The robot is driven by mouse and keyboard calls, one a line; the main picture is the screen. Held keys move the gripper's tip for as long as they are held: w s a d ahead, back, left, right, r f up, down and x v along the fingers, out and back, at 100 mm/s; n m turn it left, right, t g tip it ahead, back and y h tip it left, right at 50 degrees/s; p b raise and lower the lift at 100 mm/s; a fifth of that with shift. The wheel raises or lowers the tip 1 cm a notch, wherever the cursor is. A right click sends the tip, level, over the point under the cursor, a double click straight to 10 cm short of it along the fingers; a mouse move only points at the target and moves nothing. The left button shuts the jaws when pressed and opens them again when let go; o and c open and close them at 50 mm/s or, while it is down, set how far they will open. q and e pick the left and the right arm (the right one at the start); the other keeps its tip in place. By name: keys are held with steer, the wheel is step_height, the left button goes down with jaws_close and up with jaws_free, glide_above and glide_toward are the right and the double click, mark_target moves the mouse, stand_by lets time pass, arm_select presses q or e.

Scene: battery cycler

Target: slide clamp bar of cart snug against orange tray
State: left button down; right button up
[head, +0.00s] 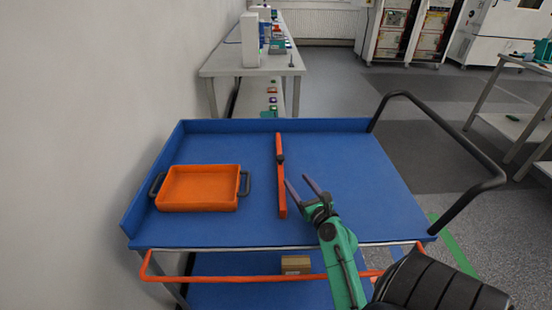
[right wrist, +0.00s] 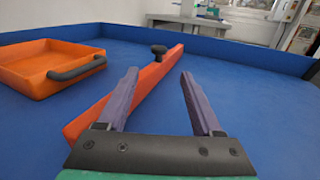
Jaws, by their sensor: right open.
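The orange tray (head: 198,188), with dark handles at its two ends, sits on the left part of the blue cart top. It also shows at the left of the right wrist view (right wrist: 38,72). The orange clamp bar (head: 281,180) with a dark knob lies to the tray's right, with a strip of bare blue between them; it shows in the right wrist view too (right wrist: 150,85). My right gripper (head: 296,184) is open and empty. Its purple fingers (right wrist: 160,88) point toward the bar from its right side; whether they touch it I cannot tell. My left gripper is not in view.
The blue cart top (head: 345,170) has a raised rim at the back and left, and is clear right of the bar. A black push handle (head: 452,135) stands at the right. A cardboard box (head: 296,265) sits on the lower shelf. A wall is close on the left.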

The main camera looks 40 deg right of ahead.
mark_target(282, 159)
steer(key=x, duration=0.5)
steer(key=shift+w+r, duration=0.35)
steer(key=shift+r, duration=0.05)
steer(key=x, duration=0.2)
steer(key=b+x, duration=0.1)
steer(key=x, duration=0.1)
steer(key=b+x, duration=0.1)
steer(key=x, duration=0.1)
steer(key=shift+f, duration=0.35)
steer(key=shift+w+d+r, duration=0.2)
steer(key=shift+w+r, duration=0.05)
steer(key=shift+w, duration=0.35)
jaws_close()
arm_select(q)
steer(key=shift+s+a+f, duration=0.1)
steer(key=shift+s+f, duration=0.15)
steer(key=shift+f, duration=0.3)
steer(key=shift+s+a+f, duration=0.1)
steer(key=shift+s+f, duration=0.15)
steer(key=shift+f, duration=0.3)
arm_select(e)
steer(key=shift+f, duration=0.1)
